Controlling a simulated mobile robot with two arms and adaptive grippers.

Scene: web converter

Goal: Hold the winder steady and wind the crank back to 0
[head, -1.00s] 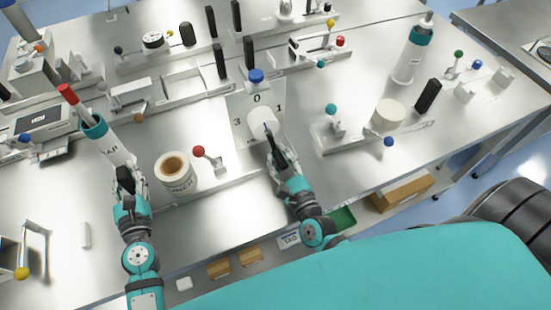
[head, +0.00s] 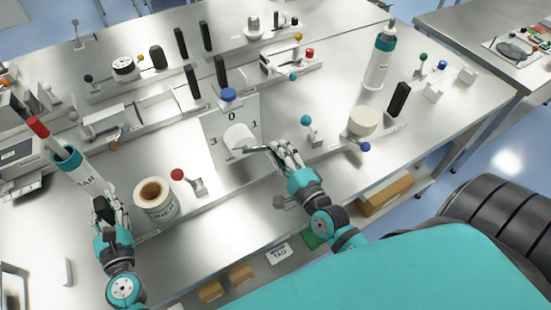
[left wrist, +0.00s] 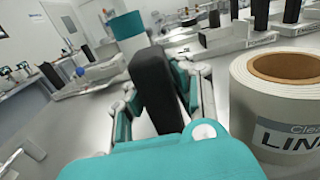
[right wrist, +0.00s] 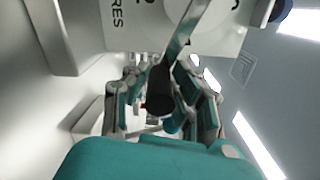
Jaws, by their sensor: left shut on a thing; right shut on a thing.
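The winder (head: 212,125) is an upright pale plate with 0 at the top, 1 at the right and 3 at the left. Its crank (head: 257,149) runs from a round white hub to the right and slightly down, between 1 and the plate's lower edge. My right gripper (head: 281,155) is shut on the crank's black grip (right wrist: 160,92), seen in the right wrist view. My left gripper (head: 101,205) is shut on an upright black handle (left wrist: 155,85), left of the winder. What that handle is fixed to is hidden.
A label roll (head: 155,198) and a red-knobbed lever (head: 178,175) stand between my grippers. A teal-collared bottle (head: 82,172) stands behind my left gripper. A blue knob (head: 229,94) is at the winder's top. Bare bench lies below the winder.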

